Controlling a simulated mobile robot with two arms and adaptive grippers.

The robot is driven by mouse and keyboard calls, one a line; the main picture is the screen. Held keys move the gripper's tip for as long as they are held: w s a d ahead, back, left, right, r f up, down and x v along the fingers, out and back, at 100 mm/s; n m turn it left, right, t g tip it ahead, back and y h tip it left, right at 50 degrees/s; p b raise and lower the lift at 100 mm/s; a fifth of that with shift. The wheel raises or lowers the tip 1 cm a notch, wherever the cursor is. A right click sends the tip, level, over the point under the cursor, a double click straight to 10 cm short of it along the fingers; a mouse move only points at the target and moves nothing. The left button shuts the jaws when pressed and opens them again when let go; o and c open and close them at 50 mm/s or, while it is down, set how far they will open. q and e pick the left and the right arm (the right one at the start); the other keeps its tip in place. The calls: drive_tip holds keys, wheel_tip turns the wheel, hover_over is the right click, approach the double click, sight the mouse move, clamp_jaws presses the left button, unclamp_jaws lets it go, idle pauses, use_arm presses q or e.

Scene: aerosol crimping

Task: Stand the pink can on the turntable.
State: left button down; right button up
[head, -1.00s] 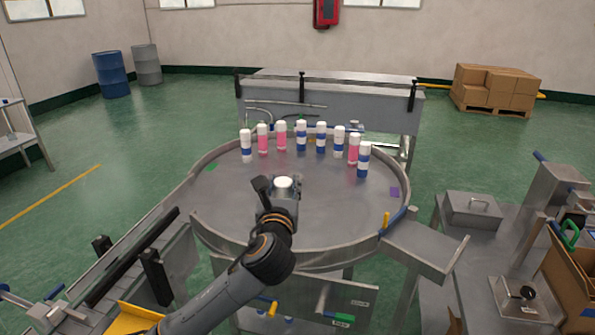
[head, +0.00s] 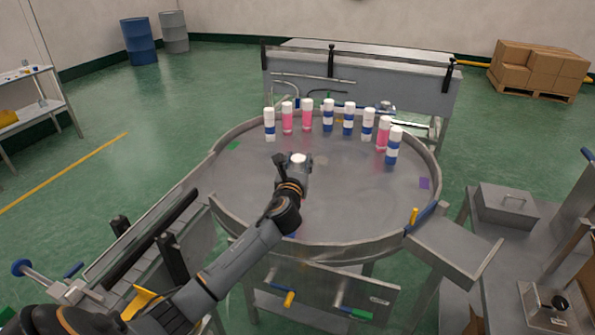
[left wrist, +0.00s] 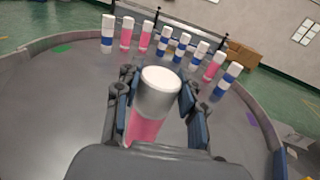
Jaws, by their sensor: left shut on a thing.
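The pink can (left wrist: 146,125) has a white cap and stands upright between the fingers of my left gripper (left wrist: 155,105) in the left wrist view. My left gripper (head: 297,163) is shut on it, over the turntable (head: 345,205). In the head view only the white cap (head: 299,157) of the can shows; the gripper hides the rest. I cannot tell whether the can's base touches the turntable's grey surface. My right gripper is not in view.
Several white-capped cans (head: 348,118), some pink and some blue-and-white, stand along the turntable's far rim. A raised metal rim edges the table. A conveyor (head: 150,235) joins at left and a chute (head: 455,250) at right.

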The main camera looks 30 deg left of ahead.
use_arm(q)
drive_tip(key=shift+w+a+f, duration=0.35)
drive_tip(key=shift+f, duration=0.15)
drive_tip(key=shift+w+a+f, duration=0.1)
drive_tip(key=shift+f, duration=0.85)
drive_tip(key=shift+w+a+f, duration=0.1)
drive_tip(key=shift+f, duration=0.8)
drive_tip(key=shift+s, duration=0.1)
drive_tip(key=shift+f+b, duration=0.1)
drive_tip(key=shift+b, duration=0.2)
drive_tip(key=c, duration=0.8)
unclamp_jaws()
